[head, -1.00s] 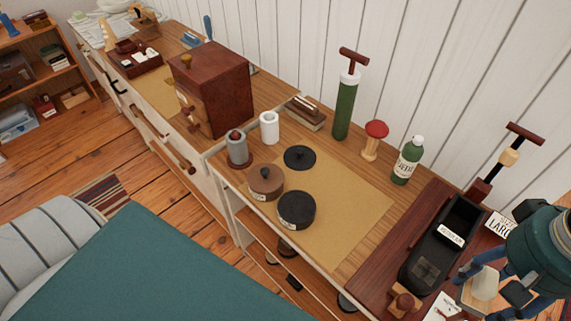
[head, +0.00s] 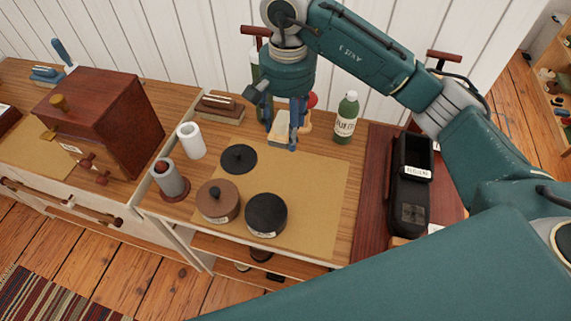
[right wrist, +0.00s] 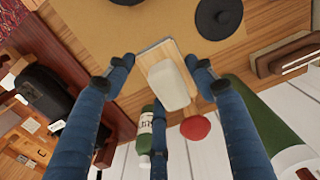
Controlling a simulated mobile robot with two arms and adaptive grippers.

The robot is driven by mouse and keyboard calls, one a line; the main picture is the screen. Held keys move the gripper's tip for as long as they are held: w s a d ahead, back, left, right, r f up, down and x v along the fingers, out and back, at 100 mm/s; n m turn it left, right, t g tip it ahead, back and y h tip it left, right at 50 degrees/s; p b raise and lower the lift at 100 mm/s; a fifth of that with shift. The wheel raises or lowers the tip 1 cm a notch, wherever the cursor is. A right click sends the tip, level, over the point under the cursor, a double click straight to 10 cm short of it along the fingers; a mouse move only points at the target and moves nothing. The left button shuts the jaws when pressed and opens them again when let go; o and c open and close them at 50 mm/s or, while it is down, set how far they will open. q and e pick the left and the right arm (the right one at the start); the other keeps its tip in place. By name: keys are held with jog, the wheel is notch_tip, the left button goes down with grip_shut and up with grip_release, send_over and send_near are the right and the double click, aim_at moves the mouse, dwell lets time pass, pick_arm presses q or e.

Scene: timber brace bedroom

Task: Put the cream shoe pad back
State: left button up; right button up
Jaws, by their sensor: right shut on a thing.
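The cream shoe pad (head: 280,128) is in my right gripper (head: 283,118), over the back of the tan mat (head: 318,195). In the right wrist view the cream pad (right wrist: 172,86) sits on a thin wooden backing, and the blue fingers of my right gripper (right wrist: 165,80) close around it from the sides. The pad looks held near the desk top; I cannot tell whether it touches. My left gripper is not in view.
A green bottle (head: 346,118) stands right of the gripper, and a red-topped wooden item is partly hidden behind it. A brush (head: 220,108) lies left. A black lid (head: 238,158), brown pot (head: 217,201) and black tin (head: 266,214) occupy the mat; its right side is clear.

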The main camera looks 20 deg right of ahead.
jog(key=p, duration=0.2)
send_over(286, 172)
notch_tip(286, 172, down, 9)
jog(key=shift+f, duration=0.75)
notch_tip(286, 172, down, 3)
jog(key=shift+f+p, duration=0.2)
jog(key=shift+p, duration=0.1)
jog(key=shift+f, duration=0.25)
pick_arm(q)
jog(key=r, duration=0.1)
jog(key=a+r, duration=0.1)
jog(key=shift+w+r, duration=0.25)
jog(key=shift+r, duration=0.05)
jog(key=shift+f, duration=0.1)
pick_arm(e)
jog(key=shift+f+b, duration=0.2)
jog(key=shift+b, duration=0.1)
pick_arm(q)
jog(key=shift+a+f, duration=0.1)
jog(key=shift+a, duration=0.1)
pick_arm(e)
jog(key=o, duration=1)
jog(key=shift+r, duration=0.1)
